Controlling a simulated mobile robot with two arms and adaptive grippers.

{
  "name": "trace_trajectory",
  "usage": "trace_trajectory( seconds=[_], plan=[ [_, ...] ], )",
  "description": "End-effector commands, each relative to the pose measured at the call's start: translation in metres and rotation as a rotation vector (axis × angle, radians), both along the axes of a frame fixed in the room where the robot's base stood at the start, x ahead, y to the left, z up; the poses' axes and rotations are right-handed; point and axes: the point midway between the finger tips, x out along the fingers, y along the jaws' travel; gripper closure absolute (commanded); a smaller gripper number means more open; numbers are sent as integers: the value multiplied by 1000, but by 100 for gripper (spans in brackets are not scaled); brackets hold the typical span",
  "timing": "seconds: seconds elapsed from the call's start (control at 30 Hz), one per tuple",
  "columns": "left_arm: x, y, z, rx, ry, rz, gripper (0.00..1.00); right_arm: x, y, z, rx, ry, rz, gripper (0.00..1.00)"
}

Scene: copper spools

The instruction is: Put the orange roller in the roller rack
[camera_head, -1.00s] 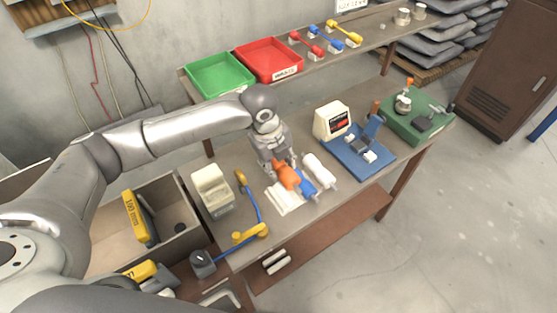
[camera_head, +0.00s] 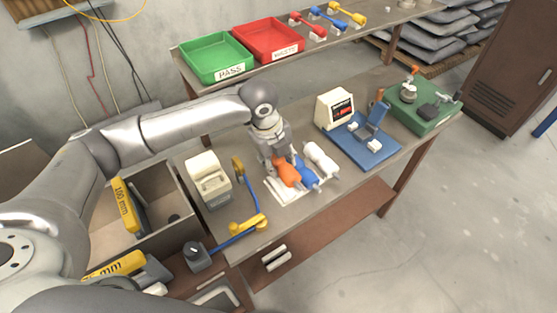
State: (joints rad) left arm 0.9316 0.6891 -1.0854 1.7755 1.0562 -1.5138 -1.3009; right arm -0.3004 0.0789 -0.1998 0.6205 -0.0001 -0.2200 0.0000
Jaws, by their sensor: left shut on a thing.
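The orange roller (camera_head: 287,171) is in my left gripper (camera_head: 277,162), which is shut on it low over the workbench. The roller lies over or in the white roller rack (camera_head: 281,193); I cannot tell whether it rests in a slot. A blue roller (camera_head: 306,174) lies just right of the orange one, and a white roller (camera_head: 320,157) lies right of that. The gripper's fingers are partly hidden behind the orange roller. My right gripper is not in the picture.
A white device (camera_head: 208,180) and a blue arm with yellow ends (camera_head: 251,190) stand to the left. A blue fixture (camera_head: 368,145) and a green base (camera_head: 425,113) are to the right. Green (camera_head: 216,58) and red (camera_head: 268,41) trays sit on the shelf behind.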

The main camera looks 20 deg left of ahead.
Motion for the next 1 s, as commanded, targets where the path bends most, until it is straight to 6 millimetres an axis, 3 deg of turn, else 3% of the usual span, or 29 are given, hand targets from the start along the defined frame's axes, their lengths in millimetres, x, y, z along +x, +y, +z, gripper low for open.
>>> trace_trajectory(
  seconds=[0.5, 1.0],
  plan=[
    [0, 0, -34, 0, -3, -1, 93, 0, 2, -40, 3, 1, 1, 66],
    [0, 0, -64, -2, 0, 1, 93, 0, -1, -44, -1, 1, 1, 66]
  ],
)
